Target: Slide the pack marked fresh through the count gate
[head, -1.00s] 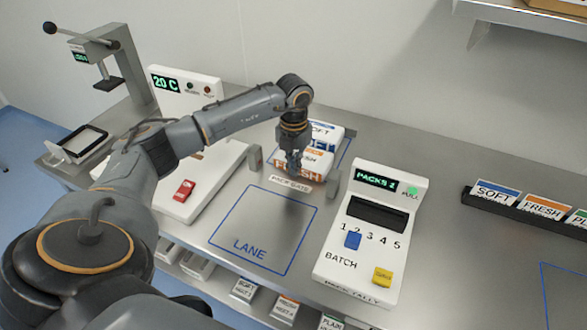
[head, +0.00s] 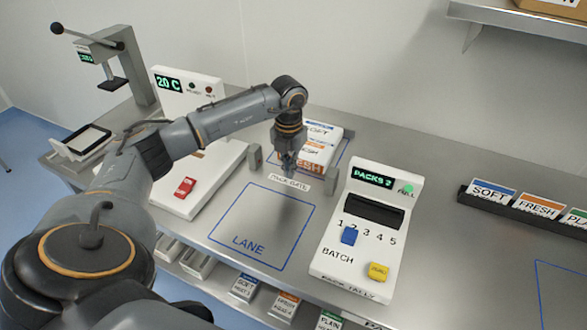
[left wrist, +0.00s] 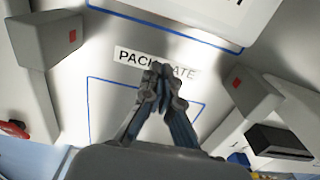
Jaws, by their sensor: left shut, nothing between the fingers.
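The white pack marked FRESH in orange (head: 315,154) lies behind the count gate, below a pack marked SOFT (head: 326,131) in the head view. The gate has a left post (head: 254,158) and a right post (head: 332,180), with a PACK GATE label (head: 290,182) between them. My left gripper (head: 288,170) is shut and empty, pointing down between the posts and partly covering the FRESH pack. In the left wrist view the shut fingertips (left wrist: 160,72) overlap the label, and a white pack's edge (left wrist: 215,18) shows at the top. My right gripper is out of view.
The blue-outlined LANE area (head: 262,228) in front of the gate is clear. The tally box (head: 345,262), reading PACKS 2, stands close on the right. A white machine with a red switch (head: 185,187) is on the left. A rack with cards (head: 525,210) is far right.

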